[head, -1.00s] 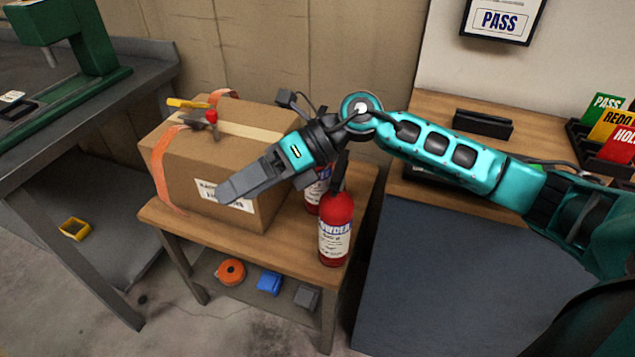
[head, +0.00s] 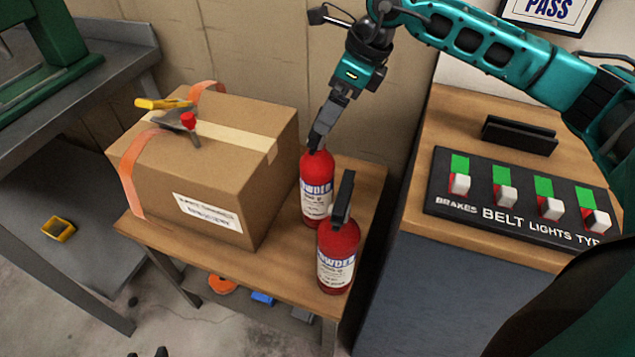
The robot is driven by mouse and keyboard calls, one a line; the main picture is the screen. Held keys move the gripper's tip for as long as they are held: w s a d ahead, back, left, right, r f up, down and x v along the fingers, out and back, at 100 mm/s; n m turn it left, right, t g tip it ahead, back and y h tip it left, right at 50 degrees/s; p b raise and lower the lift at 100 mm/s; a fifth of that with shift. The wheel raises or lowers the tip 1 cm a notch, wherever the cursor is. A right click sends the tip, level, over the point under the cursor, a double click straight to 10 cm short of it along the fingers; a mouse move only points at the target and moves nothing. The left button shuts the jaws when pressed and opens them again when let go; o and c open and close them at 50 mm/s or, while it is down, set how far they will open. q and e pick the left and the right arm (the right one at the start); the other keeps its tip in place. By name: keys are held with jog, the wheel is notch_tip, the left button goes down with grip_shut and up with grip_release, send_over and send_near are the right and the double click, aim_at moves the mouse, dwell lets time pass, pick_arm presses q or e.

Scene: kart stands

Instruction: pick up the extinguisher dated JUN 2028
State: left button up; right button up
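Two red powder extinguishers stand upright on the small wooden table. The rear extinguisher (head: 316,188) is right beside the cardboard box. The front extinguisher (head: 338,262) stands nearer, slightly to the right, with its black handle on top. Both have white labels; the dates are too small to read. My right gripper (head: 319,137) comes down from above, with its fingers at the top of the rear extinguisher. The fingers overlap its handle area, so I cannot tell whether they are closed on it. My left gripper is not in view.
The taped cardboard box (head: 205,170) fills the table's (head: 284,261) left part, with a red-and-yellow tool (head: 180,118) on it. A cabinet at right carries a switch panel (head: 520,200) and a black holder (head: 519,135). A metal workbench (head: 110,75) stands at left.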

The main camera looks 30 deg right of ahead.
aim_at(318, 180)
jog(key=x, duration=0.5)
jog(key=shift+a+f, duration=0.1)
jog(key=shift+f, duration=0.15)
jog(key=shift+s+x, duration=0.15)
jog(key=shift+x, duration=1.2)
jog(key=shift+s+x, duration=0.1)
jog(key=shift+x, duration=1.25)
jog(key=shift+f, duration=0.1)
jog(key=shift+c, duration=0.2)
jog(key=c, duration=1.6)
jog(key=shift+w+r, duration=0.15)
jog(key=shift+r, duration=0.1)
jog(key=shift+c, duration=0.2)
